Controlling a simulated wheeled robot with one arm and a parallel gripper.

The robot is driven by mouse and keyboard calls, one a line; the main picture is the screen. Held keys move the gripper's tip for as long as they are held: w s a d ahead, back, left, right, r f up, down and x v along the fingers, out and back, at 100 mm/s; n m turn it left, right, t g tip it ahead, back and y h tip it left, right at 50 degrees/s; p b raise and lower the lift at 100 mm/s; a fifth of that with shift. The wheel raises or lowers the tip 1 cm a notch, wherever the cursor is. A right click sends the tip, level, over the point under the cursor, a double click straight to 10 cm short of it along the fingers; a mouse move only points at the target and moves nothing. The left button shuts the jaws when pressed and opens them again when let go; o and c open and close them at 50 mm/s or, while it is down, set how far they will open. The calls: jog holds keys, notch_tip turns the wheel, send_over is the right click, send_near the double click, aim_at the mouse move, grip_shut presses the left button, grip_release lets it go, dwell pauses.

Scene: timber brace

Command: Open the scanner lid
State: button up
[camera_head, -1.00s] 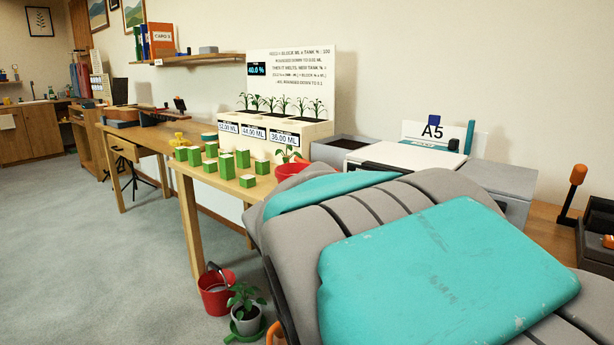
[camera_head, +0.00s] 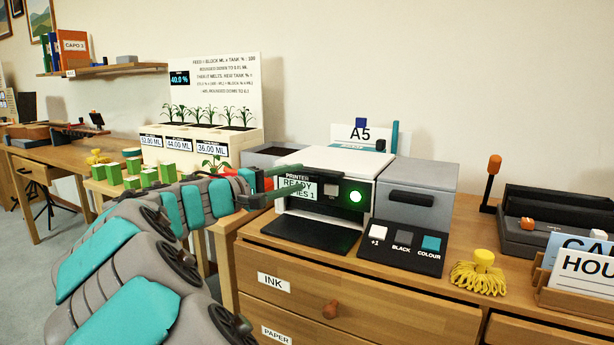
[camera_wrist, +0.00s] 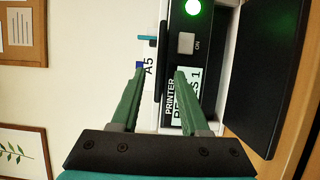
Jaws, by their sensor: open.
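The printer (camera_head: 330,195) is a white and black box with a lit green light on its front. Its white top (camera_head: 335,160), which looks like the scanner lid, lies flat and closed. In the wrist view, my gripper (camera_wrist: 160,74) points at the printer's upper front edge, where a dark bar (camera_wrist: 160,65) runs along the white top. I cannot tell whether a finger touches the printer. My arm hides part of the left side.
A grey box (camera_head: 425,190) with a black handle stands right of the printer. A button panel (camera_head: 403,248) lies in front of it. A yellow tasselled object (camera_head: 480,272) and a dark tray (camera_head: 560,220) are further right. Seedlings in a planter (camera_head: 205,145) stand to the left.

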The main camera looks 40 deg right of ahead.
aim_at(314, 174)
jog(key=shift+d, duration=2.3)
grip_shut()
